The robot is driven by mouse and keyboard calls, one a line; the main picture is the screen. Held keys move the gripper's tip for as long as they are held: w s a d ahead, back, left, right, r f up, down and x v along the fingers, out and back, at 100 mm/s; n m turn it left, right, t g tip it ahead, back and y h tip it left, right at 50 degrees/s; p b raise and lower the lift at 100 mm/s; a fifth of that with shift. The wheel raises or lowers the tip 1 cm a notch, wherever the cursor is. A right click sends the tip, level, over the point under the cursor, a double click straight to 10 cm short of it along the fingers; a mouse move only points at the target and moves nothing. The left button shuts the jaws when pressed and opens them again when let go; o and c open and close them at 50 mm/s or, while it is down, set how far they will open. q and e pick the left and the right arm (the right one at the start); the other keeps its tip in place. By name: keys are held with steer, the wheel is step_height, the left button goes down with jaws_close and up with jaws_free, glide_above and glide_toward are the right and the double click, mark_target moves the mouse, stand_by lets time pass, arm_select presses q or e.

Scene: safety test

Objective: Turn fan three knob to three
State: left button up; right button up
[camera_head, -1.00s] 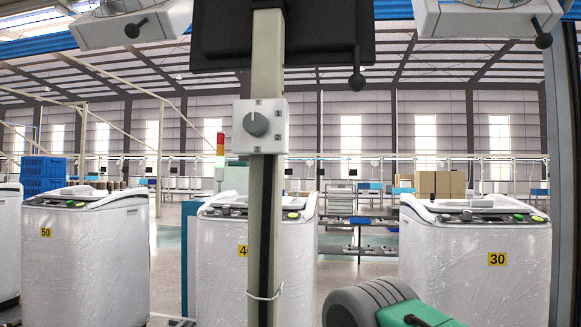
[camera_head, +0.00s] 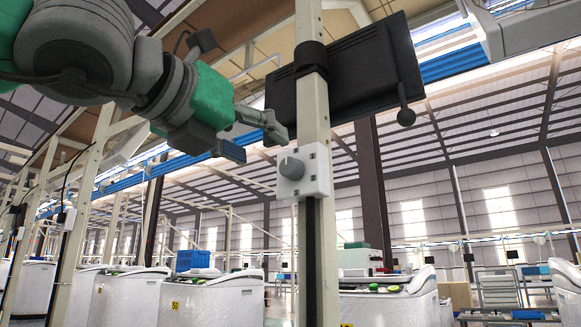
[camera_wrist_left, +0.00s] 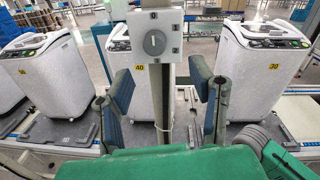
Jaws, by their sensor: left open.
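A round grey knob (camera_head: 291,168) sits on a white switch box (camera_head: 319,170) fixed to a pale upright post (camera_head: 310,45). In the left wrist view, the knob (camera_wrist_left: 153,43) faces me, with a roughly upright pointer line. My left gripper (camera_head: 256,140) is open and empty, up and left of the knob in the head view, apart from it. In the left wrist view, its spread fingers (camera_wrist_left: 160,78) stand either side of the post, below the box. My right gripper is out of view.
A black panel (camera_head: 350,80) is mounted on the post above the box, with a dark round-ended lever (camera_head: 405,116) hanging at its right. More posts (camera_head: 85,200) stand at the left. White wrapped machines (camera_head: 215,298) stand behind.

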mark_target(287, 165)
arm_select(q)
steer(key=x, duration=0.4)
steer(key=shift+d, duration=0.55)
steer(key=w, duration=0.3)
steer(key=shift+w+a+p, duration=0.15)
steer(key=shift+a+p, duration=0.2)
steer(key=shift+w+a, duration=0.2)
steer(key=shift+w, duration=0.2)
steer(key=shift+d, duration=1.35)
steer(key=c, duration=1.1)
steer(key=shift+w+a+f, duration=0.1)
steer(key=shift+w+a, duration=0.15)
steer(key=shift+a, duration=0.1)
steer(key=shift+s, duration=0.1)
